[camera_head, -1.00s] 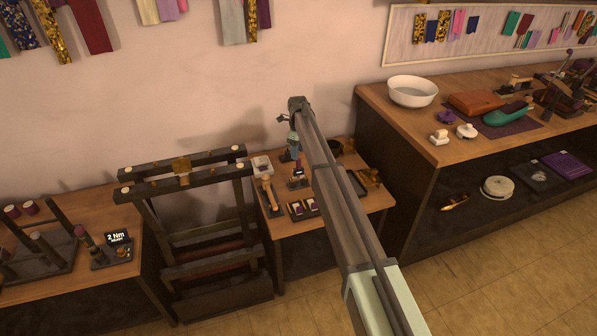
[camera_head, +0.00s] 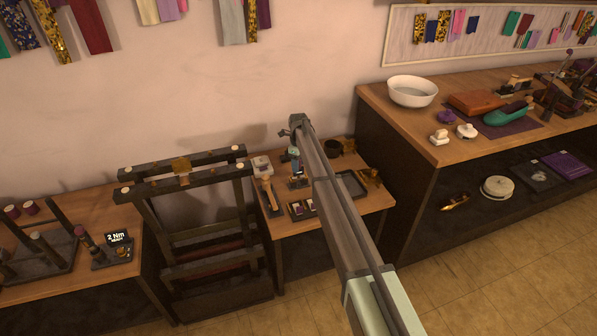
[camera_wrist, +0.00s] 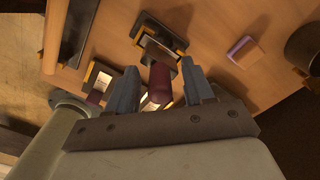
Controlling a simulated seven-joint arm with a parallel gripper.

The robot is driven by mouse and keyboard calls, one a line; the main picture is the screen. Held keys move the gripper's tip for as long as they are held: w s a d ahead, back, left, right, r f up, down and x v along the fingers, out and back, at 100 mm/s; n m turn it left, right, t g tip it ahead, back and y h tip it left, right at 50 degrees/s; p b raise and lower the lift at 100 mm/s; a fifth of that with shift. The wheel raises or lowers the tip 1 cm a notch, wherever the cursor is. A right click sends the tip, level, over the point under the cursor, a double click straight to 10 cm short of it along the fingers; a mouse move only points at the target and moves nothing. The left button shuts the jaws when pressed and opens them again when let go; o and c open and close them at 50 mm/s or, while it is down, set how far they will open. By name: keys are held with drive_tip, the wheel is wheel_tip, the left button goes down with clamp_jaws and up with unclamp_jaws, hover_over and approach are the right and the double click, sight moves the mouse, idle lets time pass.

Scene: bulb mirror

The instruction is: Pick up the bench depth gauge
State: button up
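I take the bench depth gauge to be the small upright piece with a maroon rounded top (camera_wrist: 158,84) and a dark base on the small middle table; its exact outline is partly hidden. In the wrist view the maroon top stands between the two fingers of my gripper (camera_wrist: 160,88). The fingers are apart, with a narrow gap on each side of it. In the head view my gripper (camera_head: 294,158) points down just above the dark-based piece (camera_head: 298,182), and my arm hides part of the table.
Beside it are a light-headed mallet-like tool (camera_head: 266,188), small framed trays (camera_head: 301,209), a dark tray (camera_head: 352,184) and a dark cup (camera_head: 333,147). A wooden rack (camera_head: 205,220) stands left. A higher shelf with a white bowl (camera_head: 412,91) stands right.

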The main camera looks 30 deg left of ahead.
clamp_jaws()
idle(0.3)
drive_tip(key=shift+r, duration=0.1)
